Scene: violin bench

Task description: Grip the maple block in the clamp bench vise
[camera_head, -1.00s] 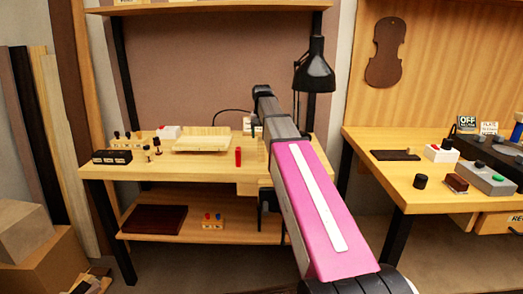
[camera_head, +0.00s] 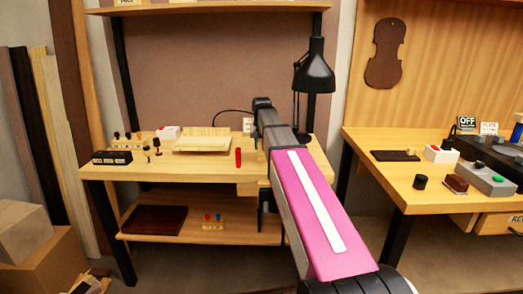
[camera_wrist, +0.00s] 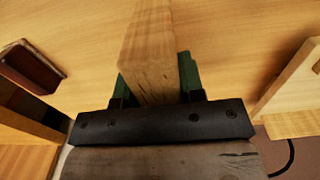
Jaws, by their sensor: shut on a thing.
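My gripper (camera_wrist: 157,86) is shut on a pale wooden block, the maple block (camera_wrist: 149,45), in the wrist view. Green-faced fingers lie against its two sides, and the block reaches to the top of that view. In the head view my arm hides the gripper and the block. A dark fitting (camera_head: 265,203) hangs at the left bench's front edge, partly behind my arm. It may be the clamp bench vise; its jaws cannot be made out.
A pale board (camera_head: 203,143), a red cylinder (camera_head: 238,157) and a black box (camera_head: 112,157) stand on the left bench. A black lamp (camera_head: 314,75) rises behind my arm. The right bench (camera_head: 386,174) holds several tools. The left bench's front left top is clear.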

